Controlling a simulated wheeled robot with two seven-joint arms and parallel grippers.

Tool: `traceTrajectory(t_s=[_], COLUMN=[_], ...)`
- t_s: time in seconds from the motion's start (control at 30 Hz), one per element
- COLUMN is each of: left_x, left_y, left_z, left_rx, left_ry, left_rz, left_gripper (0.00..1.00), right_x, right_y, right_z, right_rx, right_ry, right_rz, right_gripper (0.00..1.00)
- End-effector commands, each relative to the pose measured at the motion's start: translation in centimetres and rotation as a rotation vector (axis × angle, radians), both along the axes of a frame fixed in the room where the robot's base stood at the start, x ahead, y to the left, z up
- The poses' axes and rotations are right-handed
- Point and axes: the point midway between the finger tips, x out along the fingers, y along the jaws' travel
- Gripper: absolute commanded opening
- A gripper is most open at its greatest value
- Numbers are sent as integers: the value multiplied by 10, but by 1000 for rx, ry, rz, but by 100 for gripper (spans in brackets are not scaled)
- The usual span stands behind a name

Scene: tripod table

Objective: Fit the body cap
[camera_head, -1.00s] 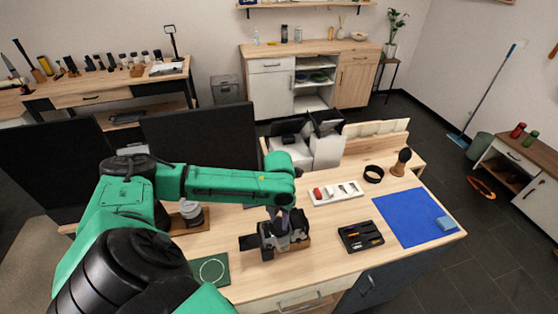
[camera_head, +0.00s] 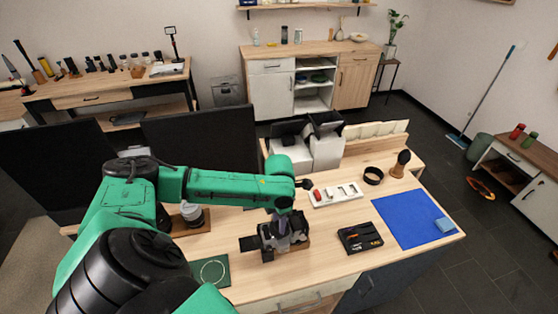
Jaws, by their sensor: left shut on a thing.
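My left gripper (camera_head: 281,226) points down at a dark camera body (camera_head: 266,240) on a small wooden stand near the table's front. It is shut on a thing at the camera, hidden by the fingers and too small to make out. I cannot tell the body cap apart from the camera and fingers, nor whether it is seated. A grey and dark cylinder, perhaps a lens (camera_head: 193,214), stands on a wooden board to the left, partly behind my arm. My right gripper is not in view.
A green mat with a pale ring (camera_head: 211,271) lies front left. A black tool tray (camera_head: 360,238), a white tray with small parts (camera_head: 336,195), a black ring (camera_head: 373,175), a blower or brush (camera_head: 400,163) and a blue cloth (camera_head: 407,222) lie to the right. Bare wood lies between.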

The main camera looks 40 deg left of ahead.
Motion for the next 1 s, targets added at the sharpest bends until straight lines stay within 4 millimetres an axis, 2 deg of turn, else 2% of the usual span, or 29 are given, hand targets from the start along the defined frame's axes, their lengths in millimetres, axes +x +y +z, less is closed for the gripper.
traceTrajectory(t_s=[0.1, 0.2, 0.3, 0.57, 0.6, 0.63, 1.0], left_x=[-2, -2, 0, -2, -2, -2, -1], left_y=[-1, -1, -1, -1, -1, -1, 0], left_z=[-2, -2, 0, -2, -2, -2, -1], left_rx=[-2, -2, 0, -2, -2, -2, 0], left_ry=[5, 6, 1, 7, 7, 7, 3], left_rz=[-17, -173, -235, -259, -259, -259, -254], left_gripper=[0, 0, 0, 0, 44, 54, 54], right_x=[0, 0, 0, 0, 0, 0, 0], right_y=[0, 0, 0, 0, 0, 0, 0], right_z=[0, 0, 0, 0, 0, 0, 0], right_rx=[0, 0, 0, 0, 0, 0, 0], right_ry=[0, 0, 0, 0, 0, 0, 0], right_rz=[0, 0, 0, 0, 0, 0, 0], right_gripper=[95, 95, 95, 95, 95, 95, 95])
